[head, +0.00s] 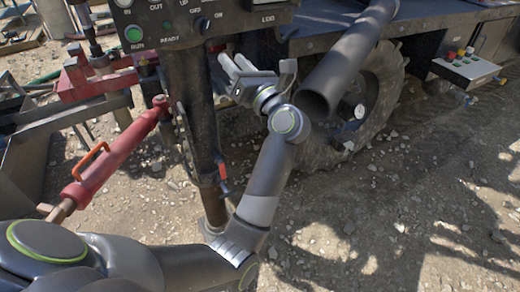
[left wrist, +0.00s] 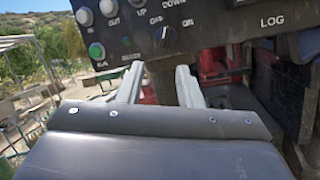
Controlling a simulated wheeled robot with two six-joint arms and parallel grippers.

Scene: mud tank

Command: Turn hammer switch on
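A dark control panel (head: 235,20) is at the top of the head view. On its lower edge a small black switch (head: 202,24) sits by the OFF and ON labels; its hammer label is not readable. The switch also shows in the left wrist view (left wrist: 166,36), and its exact setting is too small to tell. My left gripper (head: 231,60) is below and a little right of the switch, apart from the panel. In the left wrist view its two fingers (left wrist: 160,69) are spread with nothing between them. My right gripper is out of view.
A lit green button (head: 133,34) is left of the switch, with more controls above. A dark post (head: 190,110) stands below the panel. A wide dark pipe (head: 345,65) and a large tyre (head: 365,105) are right of my gripper. Red machinery (head: 115,160) is at the left.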

